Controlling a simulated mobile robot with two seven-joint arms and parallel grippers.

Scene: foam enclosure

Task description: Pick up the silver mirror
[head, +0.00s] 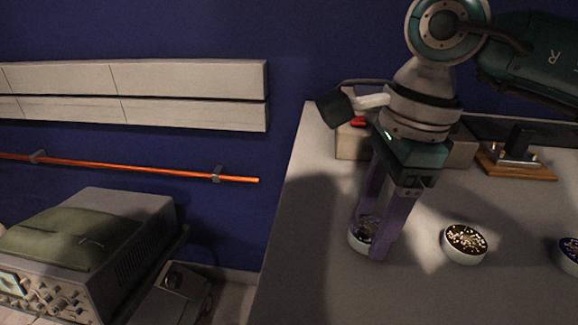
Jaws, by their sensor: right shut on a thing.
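My right gripper (373,248) reaches down over the grey worktop with its two purple fingers. It is shut on a small round pale dish (358,243) with dark, silvery-speckled contents. The fingers hide part of this dish, and I cannot tell whether it is clear of the worktop. Nothing in view shows clearly as a silver mirror; I cannot tell if the held round thing is it. My left gripper is not in view.
A white bowl of gold bits (465,258) stands right of the gripper, and another bowl (570,253) is at the right edge. A wooden-based device (515,172) and a box (349,143) stand behind. The front of the worktop (400,300) is clear.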

